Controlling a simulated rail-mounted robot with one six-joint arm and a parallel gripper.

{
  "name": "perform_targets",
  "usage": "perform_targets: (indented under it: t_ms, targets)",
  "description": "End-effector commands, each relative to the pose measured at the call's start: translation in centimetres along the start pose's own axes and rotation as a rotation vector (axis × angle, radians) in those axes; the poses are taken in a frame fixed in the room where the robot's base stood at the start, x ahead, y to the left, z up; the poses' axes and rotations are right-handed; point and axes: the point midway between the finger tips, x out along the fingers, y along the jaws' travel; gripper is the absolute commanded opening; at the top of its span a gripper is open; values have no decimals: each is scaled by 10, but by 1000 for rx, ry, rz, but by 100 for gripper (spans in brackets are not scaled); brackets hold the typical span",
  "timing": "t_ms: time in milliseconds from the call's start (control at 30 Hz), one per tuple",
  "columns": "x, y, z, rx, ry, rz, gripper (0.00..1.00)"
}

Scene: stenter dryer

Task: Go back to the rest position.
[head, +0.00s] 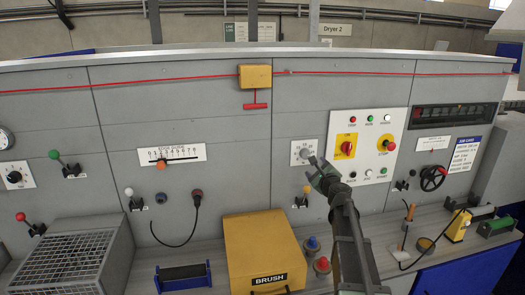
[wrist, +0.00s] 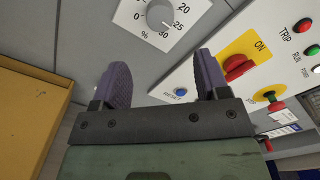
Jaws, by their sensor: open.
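My gripper (head: 322,172) is in front of the grey panel, just below a small dial plate (head: 304,152). In the wrist view my gripper (wrist: 165,85) shows two purple fingers spread apart with nothing between them. The dial (wrist: 161,13) with a percent scale lies beyond the fingertips, and a blue reset button (wrist: 180,92) shows between the fingers. No object is held.
A white control panel (head: 397,126) with a red switch on yellow (head: 346,146) stands right of my gripper. A yellow BRUSH box (head: 262,245) is on the bench below left. Red and blue knobs (head: 313,243) stand beside it. A red cord (head: 170,83) runs above.

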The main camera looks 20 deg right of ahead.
Motion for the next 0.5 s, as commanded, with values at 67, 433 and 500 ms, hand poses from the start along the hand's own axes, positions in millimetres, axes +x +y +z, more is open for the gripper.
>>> perform_targets:
  t_ms: [67,433,500]
  targets:
    - [-1,10,7,-99,-43,56,68]
    - [-202,237,19,-1372,-570,1175,68]
    - [-258,261,11,-1529,-663,1427,68]
